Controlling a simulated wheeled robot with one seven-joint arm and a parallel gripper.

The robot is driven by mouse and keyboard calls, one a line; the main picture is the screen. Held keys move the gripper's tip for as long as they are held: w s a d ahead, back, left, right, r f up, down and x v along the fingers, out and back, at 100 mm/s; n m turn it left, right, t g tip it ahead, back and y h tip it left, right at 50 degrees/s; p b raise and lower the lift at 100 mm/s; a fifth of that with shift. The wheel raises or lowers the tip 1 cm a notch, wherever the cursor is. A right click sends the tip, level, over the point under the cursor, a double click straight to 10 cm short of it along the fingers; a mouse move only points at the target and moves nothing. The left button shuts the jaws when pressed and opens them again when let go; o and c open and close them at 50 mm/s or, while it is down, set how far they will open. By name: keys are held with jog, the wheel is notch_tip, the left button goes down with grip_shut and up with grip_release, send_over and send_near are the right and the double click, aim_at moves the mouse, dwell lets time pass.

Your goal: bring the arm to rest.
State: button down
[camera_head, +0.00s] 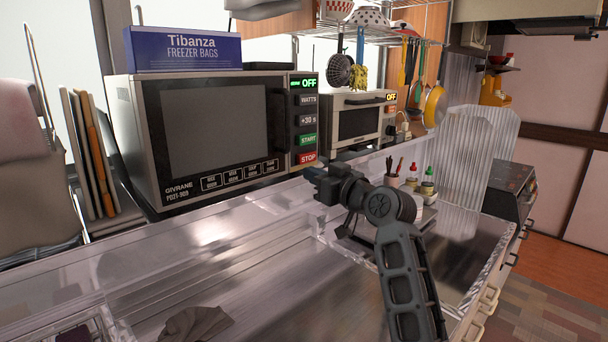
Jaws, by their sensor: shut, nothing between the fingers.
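My gripper (311,172) is at the end of my raised dark arm, right of the middle of the head view. It points left and holds nothing. Its fingertips look closed and sit in front of the lower right corner of the large microwave (212,130); I cannot tell the gap in depth. The arm rises from the lower right and bends at a round joint above the metal counter (280,285).
A box of freezer bags (185,50) lies on the microwave. A smaller oven (357,121) stands behind my gripper. Small bottles (428,180) are just right of my wrist. Utensils hang from a wire rack at upper right. A dark cloth (197,325) lies at the front; the counter's middle is clear.

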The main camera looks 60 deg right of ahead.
jog(key=shift+d+b+v, duration=0.1)
jog(key=shift+b+v, duration=0.1)
jog(key=shift+v, duration=1.05)
jog(key=shift+d+b+v, duration=0.15)
jog(key=shift+v, duration=1.05)
jog(key=shift+s, duration=0.1)
jog(key=s+a+f+g+y, duration=0.1)
jog(key=s+a+f, duration=0.3)
jog(key=a+f, duration=0.55)
jog(key=s+a+f+g, duration=0.1)
jog(key=s+a+f, duration=0.3)
jog(key=a+f, duration=0.55)
jog(key=shift+n+y, duration=0.6)
jog(key=shift+y, duration=0.3)
jog(key=s+a, duration=0.3)
jog(key=s+a+f, duration=0.1)
jog(key=s+a, duration=0.5)
jog(key=shift+s+a+f, duration=0.1)
jog(key=shift+s+f, duration=0.2)
jog(key=shift+f, duration=0.05)
jog(key=s+a+r+n+y, duration=0.2)
jog(key=s+a, duration=0.5)
jog(key=s, duration=0.5)
jog(key=shift+r+n+y, duration=0.4)
jog(key=shift+r+y, duration=0.1)
jog(key=shift+y, duration=0.2)
